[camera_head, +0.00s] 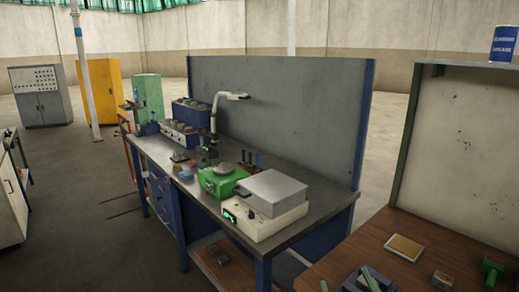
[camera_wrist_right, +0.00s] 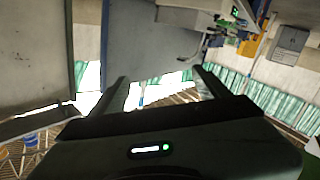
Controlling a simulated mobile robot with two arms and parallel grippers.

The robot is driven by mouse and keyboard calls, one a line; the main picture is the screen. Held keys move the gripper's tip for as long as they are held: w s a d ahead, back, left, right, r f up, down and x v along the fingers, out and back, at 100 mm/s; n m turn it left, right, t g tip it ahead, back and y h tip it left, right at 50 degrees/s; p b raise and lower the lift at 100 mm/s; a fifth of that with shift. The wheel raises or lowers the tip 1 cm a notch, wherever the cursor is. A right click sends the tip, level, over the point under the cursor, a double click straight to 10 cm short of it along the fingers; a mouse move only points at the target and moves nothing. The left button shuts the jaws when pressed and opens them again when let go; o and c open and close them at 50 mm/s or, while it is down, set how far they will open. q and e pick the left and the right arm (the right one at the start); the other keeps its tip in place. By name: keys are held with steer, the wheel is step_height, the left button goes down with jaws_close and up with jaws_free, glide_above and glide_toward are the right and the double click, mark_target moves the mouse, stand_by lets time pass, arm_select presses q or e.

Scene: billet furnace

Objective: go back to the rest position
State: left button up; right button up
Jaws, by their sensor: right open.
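My right gripper (camera_wrist_right: 162,84) shows in the right wrist view, its two dark fingers spread wide apart with nothing between them. That view is turned over, with the green curtains (camera_wrist_right: 265,100) low in the picture. The gripper is in the air, touching nothing that I can see. I cannot make out either gripper clearly in the head view. My left gripper is not in view.
A blue-framed workbench (camera_head: 315,226) holds a white device with a green display (camera_head: 262,222), a green device (camera_head: 222,180) and a white jointed arm (camera_head: 216,104). A wooden-topped table (camera_head: 370,246) stands close at right. Open floor (camera_head: 85,190) lies left of the bench.

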steer(key=s+d+f+m+g+h, duration=0.25)
steer(key=s+f+g, duration=0.55)
steer(key=s+f, duration=0.45)
steer(key=s+a+f+g+y, duration=0.1)
steer(key=s+f+g, duration=0.2)
steer(key=s+f, duration=0.3)
steer(key=s+f+g+y, duration=0.1)
steer(key=s+f+g, duration=0.2)
steer(key=s, duration=0.5)
step_height(320, 180, down, 27)
steer(key=s+g, duration=0.1)
steer(key=g, duration=0.1)
steer(key=s+d+f, duration=0.3)
steer(key=s+f, duration=1.3)
steer(key=s, duration=0.1)
steer(key=shift+g+b, duration=0.4)
steer(key=shift+b, duration=0.05)
steer(key=shift+n, duration=0.25)
